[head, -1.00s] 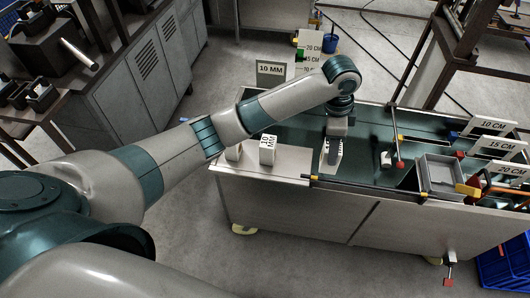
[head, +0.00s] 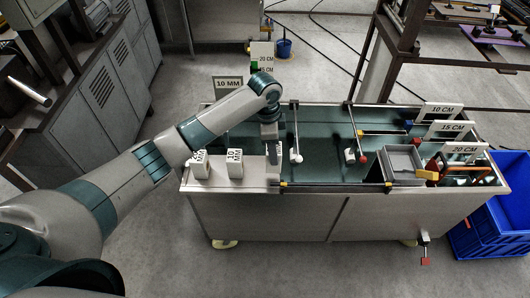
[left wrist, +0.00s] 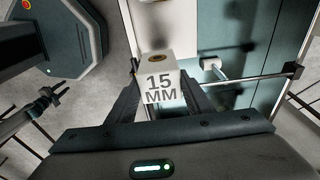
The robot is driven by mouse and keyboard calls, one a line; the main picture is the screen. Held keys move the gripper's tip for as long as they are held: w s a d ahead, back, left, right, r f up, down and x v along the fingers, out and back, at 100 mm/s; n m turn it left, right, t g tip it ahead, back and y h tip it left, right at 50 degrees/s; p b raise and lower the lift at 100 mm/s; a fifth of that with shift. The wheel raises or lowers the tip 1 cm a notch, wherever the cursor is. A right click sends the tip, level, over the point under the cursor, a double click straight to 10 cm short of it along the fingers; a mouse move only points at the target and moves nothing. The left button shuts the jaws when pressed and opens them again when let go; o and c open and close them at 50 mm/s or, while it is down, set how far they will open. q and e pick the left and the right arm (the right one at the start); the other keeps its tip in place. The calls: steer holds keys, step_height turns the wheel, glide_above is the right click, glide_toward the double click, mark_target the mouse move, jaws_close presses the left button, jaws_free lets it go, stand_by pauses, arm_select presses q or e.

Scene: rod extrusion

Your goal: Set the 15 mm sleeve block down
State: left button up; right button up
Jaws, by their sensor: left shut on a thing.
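The 15 mm sleeve block (left wrist: 161,86) is a pale block marked "15 MM" with a brass-rimmed hole in its top. In the left wrist view it sits between the two dark fingers of my left gripper (left wrist: 160,98), which is shut on it. In the head view my left gripper (head: 272,150) points down over the light left end of the bench (head: 300,188), right of two similar white blocks. I cannot tell if the held block touches the surface. My right gripper is not in view.
Two white sleeve blocks (head: 235,164) (head: 200,165) stand on the bench's left end. A 10 MM sign (head: 228,86) stands behind. Rods with white and red ends, a grey tray (head: 402,163) and length signs (head: 465,151) lie to the right. A blue crate (head: 490,220) stands on the floor.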

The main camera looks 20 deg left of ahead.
arm_select(q)
steer(key=shift+w+a+f+p, duration=0.1)
steer(key=shift+w+a+f, duration=0.2)
steer(key=shift+a, duration=0.2)
steer(key=shift+w+a+f+p, duration=0.1)
steer(key=shift+w+a+f, duration=0.05)
steer(key=shift+a+f, duration=0.25)
steer(key=shift+w+a+f+p, duration=0.1)
steer(key=shift+w+a+f, duration=0.2)
steer(key=shift+a, duration=0.25)
steer(key=shift+s, duration=0.1)
step_height(320, 180, down, 4)
steer(key=shift+r+p, duration=0.1)
steer(key=shift+p, duration=0.65)
steer(key=o, duration=1.3)
steer(key=shift+f, duration=0.25)
steer(key=shift+r, duration=0.1)
